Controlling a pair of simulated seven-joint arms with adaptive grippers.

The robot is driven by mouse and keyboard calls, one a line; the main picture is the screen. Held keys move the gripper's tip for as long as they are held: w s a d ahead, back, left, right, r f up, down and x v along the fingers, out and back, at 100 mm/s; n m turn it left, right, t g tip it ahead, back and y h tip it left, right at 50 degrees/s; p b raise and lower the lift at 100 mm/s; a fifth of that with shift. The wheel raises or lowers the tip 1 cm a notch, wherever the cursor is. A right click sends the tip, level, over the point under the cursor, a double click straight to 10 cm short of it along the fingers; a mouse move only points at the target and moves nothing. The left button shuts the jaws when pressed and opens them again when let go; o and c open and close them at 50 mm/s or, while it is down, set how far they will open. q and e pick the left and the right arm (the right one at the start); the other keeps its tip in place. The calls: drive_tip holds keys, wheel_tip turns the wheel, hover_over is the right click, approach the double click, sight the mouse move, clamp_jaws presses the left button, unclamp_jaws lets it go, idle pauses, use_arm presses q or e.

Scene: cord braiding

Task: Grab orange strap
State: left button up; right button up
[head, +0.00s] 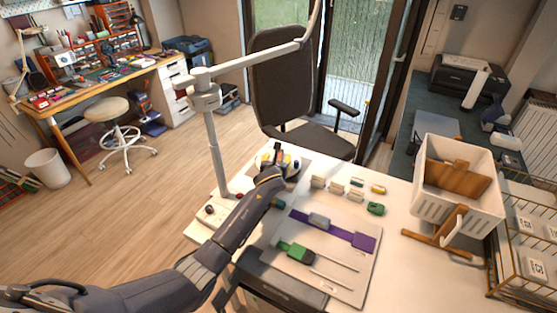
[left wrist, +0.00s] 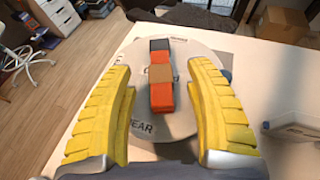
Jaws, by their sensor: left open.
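In the left wrist view an orange strap (left wrist: 163,97) with a dark end lies on a round grey disc (left wrist: 190,125). A tan block (left wrist: 160,74) sits across its middle. My left gripper (left wrist: 161,66) is open, its yellow fingers on either side of the strap and apart from it. In the head view my left gripper (head: 281,160) is over the far left part of the white table and mostly hides the strap. My right gripper is not in view.
On the white table (head: 395,245) lie a board with a purple strap (head: 335,228) and a green clamp (head: 296,251). Several small blocks stand behind it. A white crate (head: 455,200) is at the right. A pale post (head: 213,150) with a boom rises beside my left arm.

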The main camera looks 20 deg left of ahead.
sight(278, 159)
use_arm(q)
drive_tip(key=shift+x, duration=1.7)
drive_tip(key=shift+f, duration=0.2)
drive_tip(key=shift+o, duration=0.3)
drive_tip(key=shift+f, duration=0.1)
